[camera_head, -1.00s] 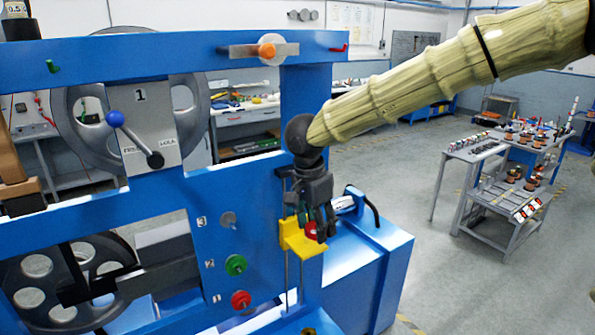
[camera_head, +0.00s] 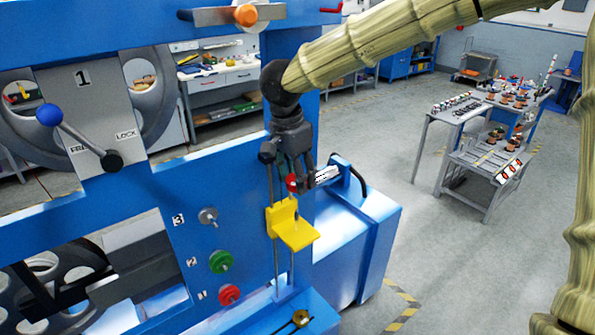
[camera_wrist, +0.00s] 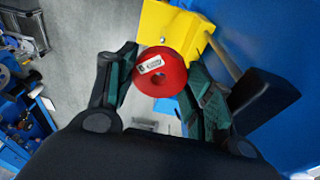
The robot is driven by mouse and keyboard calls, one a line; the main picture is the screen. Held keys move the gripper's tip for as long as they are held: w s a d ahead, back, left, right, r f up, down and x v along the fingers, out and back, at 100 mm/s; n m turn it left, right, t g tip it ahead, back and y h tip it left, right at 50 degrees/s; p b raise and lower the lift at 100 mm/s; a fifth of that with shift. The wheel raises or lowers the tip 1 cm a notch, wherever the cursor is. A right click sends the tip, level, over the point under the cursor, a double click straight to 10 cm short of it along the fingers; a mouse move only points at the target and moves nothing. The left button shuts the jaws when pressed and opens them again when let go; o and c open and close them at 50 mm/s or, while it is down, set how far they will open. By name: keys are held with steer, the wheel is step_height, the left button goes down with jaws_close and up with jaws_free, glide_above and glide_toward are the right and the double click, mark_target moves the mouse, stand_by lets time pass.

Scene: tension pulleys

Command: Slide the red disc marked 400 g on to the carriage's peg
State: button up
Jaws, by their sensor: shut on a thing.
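My gripper (camera_wrist: 157,78) is shut on the disc, with a dark finger on each side. In the head view, my gripper (camera_head: 293,182) holds the disc (camera_head: 291,182) above the yellow carriage (camera_head: 294,228). The carriage is on upright rods at the right end of the blue frame. In the wrist view, the carriage (camera_wrist: 182,20) lies beyond the disc, and a small metal pin (camera_wrist: 162,40) shows on it. I cannot tell whether this is the peg.
The blue frame (camera_head: 235,175) stands close on the left of my gripper. It carries a grey piece (camera_head: 208,216), a green disc (camera_head: 221,261) and another red disc (camera_head: 229,294) beside numbers. A blue cabinet (camera_head: 355,240) stands right of the carriage. Open floor lies beyond it.

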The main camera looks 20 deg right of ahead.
steer(key=shift+s+a+f, duration=0.1)
steer(key=shift+a+f, duration=0.1)
steer(key=shift+f, duration=0.65)
steer(key=shift+d+f, duration=0.1)
steer(key=shift+f, duration=2.15)
steer(key=shift+a+f, duration=0.2)
steer(key=shift+d, duration=0.1)
steer(key=shift+f, duration=0.15)
steer(key=shift+f, duration=0.15)
steer(key=shift+f, duration=0.35)
